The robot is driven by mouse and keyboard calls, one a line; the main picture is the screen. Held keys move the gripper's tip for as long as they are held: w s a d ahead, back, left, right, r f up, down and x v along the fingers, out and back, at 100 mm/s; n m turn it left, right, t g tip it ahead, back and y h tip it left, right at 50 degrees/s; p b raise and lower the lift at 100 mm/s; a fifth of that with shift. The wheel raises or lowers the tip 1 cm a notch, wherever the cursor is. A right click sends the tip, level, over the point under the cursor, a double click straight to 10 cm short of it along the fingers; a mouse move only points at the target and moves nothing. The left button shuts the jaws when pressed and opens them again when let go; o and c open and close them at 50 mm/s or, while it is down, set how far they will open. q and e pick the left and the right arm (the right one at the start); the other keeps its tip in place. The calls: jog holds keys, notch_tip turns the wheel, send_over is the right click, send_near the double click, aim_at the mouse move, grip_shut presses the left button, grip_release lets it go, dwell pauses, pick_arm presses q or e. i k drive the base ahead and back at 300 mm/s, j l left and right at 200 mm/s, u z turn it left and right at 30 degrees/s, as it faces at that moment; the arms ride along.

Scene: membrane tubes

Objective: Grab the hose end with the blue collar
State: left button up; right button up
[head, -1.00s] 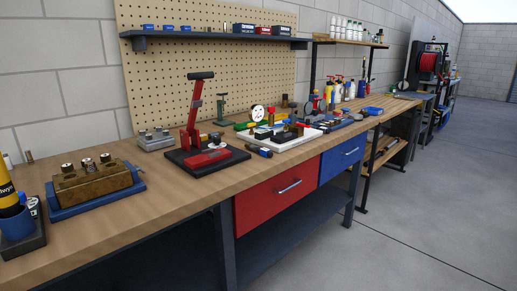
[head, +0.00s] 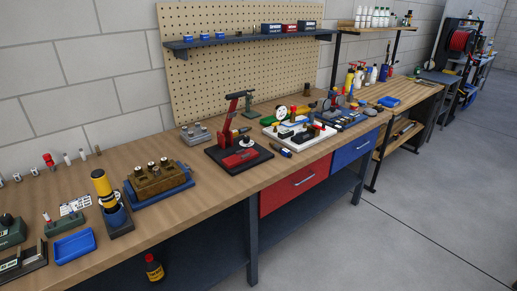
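No hose end with a blue collar can be made out for certain in the head view. A small dark piece with a blue part (head: 281,151) lies on the bench in front of a white board (head: 328,133); it is too small to tell what it is. The white board carries several dark, red and yellow fittings. A press with a raised red-and-black lever (head: 236,108) stands on a black base just left of the board. Neither of my grippers is in view.
The long wooden bench (head: 215,190) runs from lower left to upper right. On it are a brown block in a blue holder (head: 160,180), a yellow-and-black cylinder (head: 103,188) and a blue tray (head: 75,246). A shelf (head: 245,40) hangs above. Open floor (head: 400,230) lies at the right.

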aim_at(286, 153)
jog(key=i+l+u, duration=0.25)
jog(key=u, duration=0.2)
jog(key=i+l+u, duration=0.2)
jog(key=l+u, duration=0.25)
jog(key=i+l+u, duration=0.1)
jog(key=l, duration=0.25)
jog(key=i+l+u, duration=0.1)
jog(key=l, duration=0.25)
jog(key=i+l+u, duration=0.1)
jog(key=l, duration=0.3)
jog(key=i+l, duration=0.1)
jog(key=l, duration=0.25)
jog(key=i+l, duration=0.1)
jog(key=l, duration=0.3)
jog(key=i+l, duration=0.1)
jog(key=l, duration=0.25)
